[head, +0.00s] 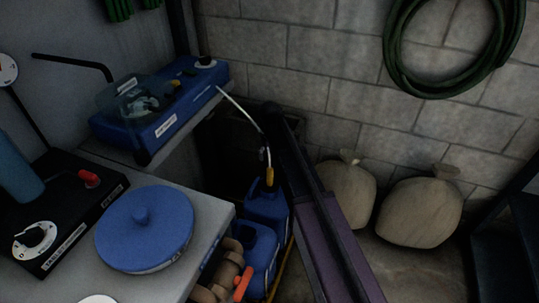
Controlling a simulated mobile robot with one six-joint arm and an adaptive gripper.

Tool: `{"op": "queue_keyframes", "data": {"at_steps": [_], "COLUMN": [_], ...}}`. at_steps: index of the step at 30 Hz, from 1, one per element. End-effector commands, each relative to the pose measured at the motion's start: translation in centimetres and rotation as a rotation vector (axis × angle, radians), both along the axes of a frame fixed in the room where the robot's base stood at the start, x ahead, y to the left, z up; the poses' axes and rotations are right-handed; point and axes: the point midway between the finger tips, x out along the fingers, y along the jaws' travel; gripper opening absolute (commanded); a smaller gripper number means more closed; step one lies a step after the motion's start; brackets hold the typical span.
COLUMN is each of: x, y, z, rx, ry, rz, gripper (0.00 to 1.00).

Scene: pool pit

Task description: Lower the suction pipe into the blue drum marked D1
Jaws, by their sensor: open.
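A thin pale pipe (244,113) runs from the right end of the blue pump unit (165,115) down toward two blue drums. Its lower part is dark with a yellow section (269,178) just at the top of the farther blue drum (266,207). I cannot tell whether the pipe's end is inside that drum's mouth or only above it. The nearer blue drum (261,250) stands in front, partly hidden by the bench. No D1 mark is readable on either drum. I make out no gripper fingers in the head view.
A bench (205,205) at left holds a round blue lid (145,228) and a black control box (55,215). A long dark purple beam (325,240) crosses right of the drums. Two sacks (347,195) sit by the wall. A green hose coil (395,65) hangs above.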

Motion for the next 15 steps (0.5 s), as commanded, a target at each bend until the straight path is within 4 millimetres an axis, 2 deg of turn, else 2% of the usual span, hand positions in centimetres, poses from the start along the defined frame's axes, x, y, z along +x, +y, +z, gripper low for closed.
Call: {"op": "queue_keyframes", "data": {"at_steps": [1, 15], "x": [0.0, 0.0], "y": [0.0, 0.0], "z": [-0.8, -4.3], "rx": [0.0, 0.0], "ry": [0.0, 0.0], "rz": [0.0, 0.0], "gripper": [0.8, 0.8]}}
